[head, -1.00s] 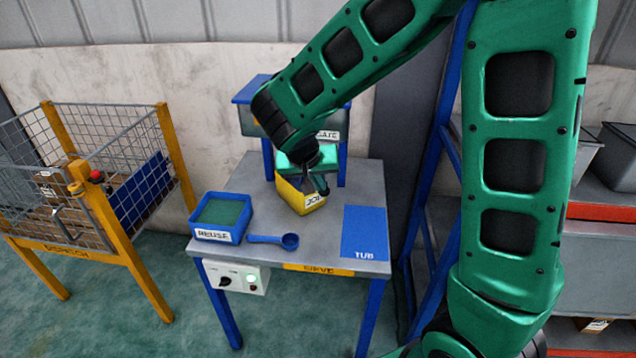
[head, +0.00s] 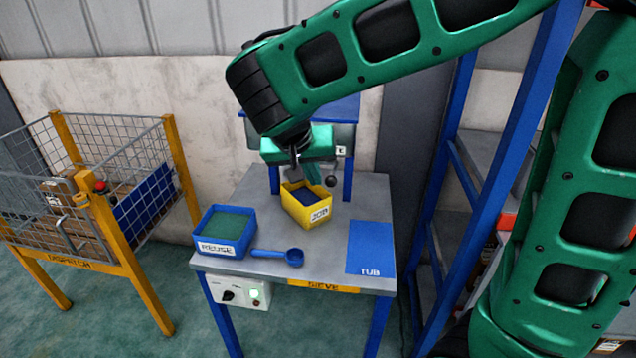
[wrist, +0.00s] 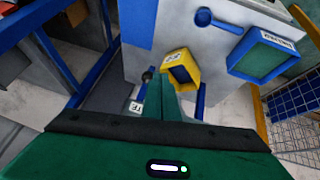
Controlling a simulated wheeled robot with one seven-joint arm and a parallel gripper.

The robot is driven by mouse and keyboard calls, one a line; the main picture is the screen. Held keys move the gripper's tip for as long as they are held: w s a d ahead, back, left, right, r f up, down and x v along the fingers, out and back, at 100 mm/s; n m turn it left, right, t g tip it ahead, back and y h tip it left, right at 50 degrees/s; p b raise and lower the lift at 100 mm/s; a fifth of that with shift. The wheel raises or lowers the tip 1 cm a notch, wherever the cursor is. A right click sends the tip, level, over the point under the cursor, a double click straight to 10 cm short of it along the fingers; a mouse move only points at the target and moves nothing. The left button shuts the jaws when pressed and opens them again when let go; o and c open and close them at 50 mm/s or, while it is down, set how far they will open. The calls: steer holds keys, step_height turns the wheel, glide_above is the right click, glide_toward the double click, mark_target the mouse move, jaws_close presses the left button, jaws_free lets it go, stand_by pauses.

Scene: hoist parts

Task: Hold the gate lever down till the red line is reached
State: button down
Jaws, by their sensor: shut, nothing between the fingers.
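A yellow tub (head: 317,216) labelled JOB stands on the grey table under the hopper (head: 345,108). Dark blue material shows inside it; I cannot make out a red line. A dark round knob (head: 330,181), apparently the gate lever's end, sticks out at the tub's back right; the rest of the lever is hidden. My gripper (head: 296,172) is shut and empty, above the tub's back edge and left of the knob. In the wrist view the tub (wrist: 191,57) lies beyond my fingertips (wrist: 177,93), with the knob (wrist: 148,76) to their left.
A blue REUSE tray (head: 222,247) and a blue scoop (head: 270,254) lie at the table's left front. A blue TUB mat (head: 370,247) lies bare at the right. A yellow-posted mesh cage (head: 100,215) stands left, a blue rack (head: 520,150) right.

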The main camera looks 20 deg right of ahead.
steer(key=shift+v, duration=0.8)
steer(key=shift+s, duration=0.15)
steer(key=s+d+f+m+g, duration=0.1)
steer(key=s+d+g, duration=0.1)
steer(key=s+d, duration=0.35)
steer(key=s+d+f+g, duration=0.1)
steer(key=s+d, duration=0.2)
steer(key=d, duration=0.6)
steer(key=s+d+f+g+y, duration=0.1)
steer(key=s+d+f+y, duration=0.1)
steer(key=s, duration=0.6)
steer(key=s+d+f+y, duration=0.2)
steer(key=s+d, duration=0.2)
steer(key=s, duration=0.5)
steer(key=shift+s+f+m+g+y, duration=0.2)
steer(key=shift+m+g+y, duration=0.2)
steer(key=shift+d, duration=0.1)
